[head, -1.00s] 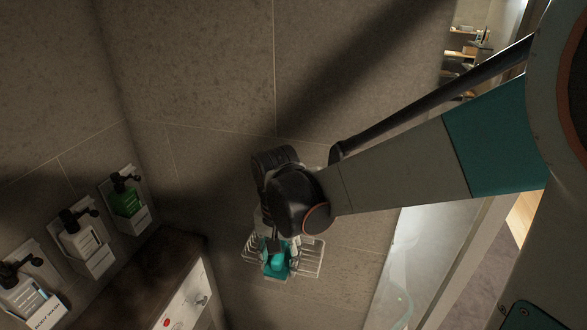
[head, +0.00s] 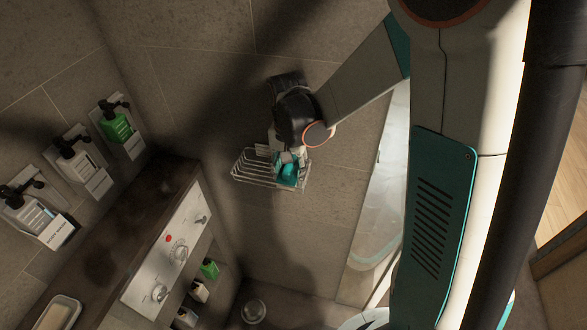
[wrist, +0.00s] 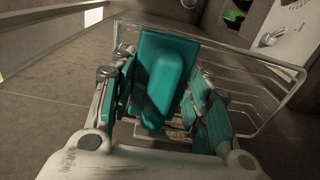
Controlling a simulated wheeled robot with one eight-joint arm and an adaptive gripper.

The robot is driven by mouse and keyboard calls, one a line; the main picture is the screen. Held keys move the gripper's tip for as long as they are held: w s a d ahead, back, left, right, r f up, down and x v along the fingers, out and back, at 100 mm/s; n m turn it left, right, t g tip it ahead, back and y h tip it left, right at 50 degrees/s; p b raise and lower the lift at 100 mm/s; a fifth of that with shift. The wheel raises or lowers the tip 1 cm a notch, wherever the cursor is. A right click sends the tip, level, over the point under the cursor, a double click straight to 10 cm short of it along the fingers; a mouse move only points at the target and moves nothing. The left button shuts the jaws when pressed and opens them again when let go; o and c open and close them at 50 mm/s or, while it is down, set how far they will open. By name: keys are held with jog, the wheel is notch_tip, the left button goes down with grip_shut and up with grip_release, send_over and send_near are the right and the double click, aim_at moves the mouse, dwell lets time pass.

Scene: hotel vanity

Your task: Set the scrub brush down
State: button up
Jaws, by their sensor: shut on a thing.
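The scrub brush (wrist: 166,78) is teal and sits between the fingers of my gripper (wrist: 168,112) in the wrist view. In the head view the brush (head: 289,173) shows as a small teal shape below my gripper (head: 287,163), at the wire basket. My gripper is shut on the brush. The wire basket (head: 252,180) is fixed to the tiled wall; its rails (wrist: 265,62) lie around and behind the brush in the wrist view. The brush's underside is hidden, so I cannot tell whether it touches the basket floor.
Pump bottles (head: 116,126) hang in holders on the left wall. A dark ledge (head: 165,178) with a control panel (head: 178,250) is left of the basket. A soap dish (head: 60,314) is at the lower left. A glass panel (head: 377,215) stands to the right.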

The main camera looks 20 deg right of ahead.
aim_at(281, 170)
jog(key=shift+w+a+f, duration=0.45)
jog(key=shift+w+a, duration=0.15)
jog(key=shift+w, duration=0.15)
jog(key=o, duration=1)
jog(key=shift+w+a+f, duration=0.15)
jog(key=shift+w+a, duration=0.1)
jog(key=shift+w, duration=0.1)
jog(key=shift+o, duration=0.2)
jog(key=shift+s+d+r, duration=0.3)
jog(key=shift+s+d, duration=0.4)
jog(key=shift+s, duration=0.05)
jog(key=shift+w+a+f, duration=0.15)
jog(key=shift+w+a, duration=0.2)
jog(key=shift+a, duration=0.05)
jog(key=shift+s+d+r, duration=0.2)
jog(key=shift+s+d, duration=0.05)
jog(key=shift+w+r, duration=0.1)
jog(key=shift+r, duration=0.25)
notch_tip(281, 170, up, 11)
jog(key=shift+f+p, duration=0.1)
jog(key=shift+p, duration=0.55)
jog(key=shift+s+a+r, duration=0.1)
jog(key=shift+s+r, duration=0.2)
jog(key=shift+r, duration=0.2)
jog(key=s+r+n+t, duration=0.4)
jog(key=s+n+t, duration=0.3)
jog(key=s, duration=0.7)
jog(key=shift+s+d, duration=0.2)
jog(key=shift+s, duration=0.1)
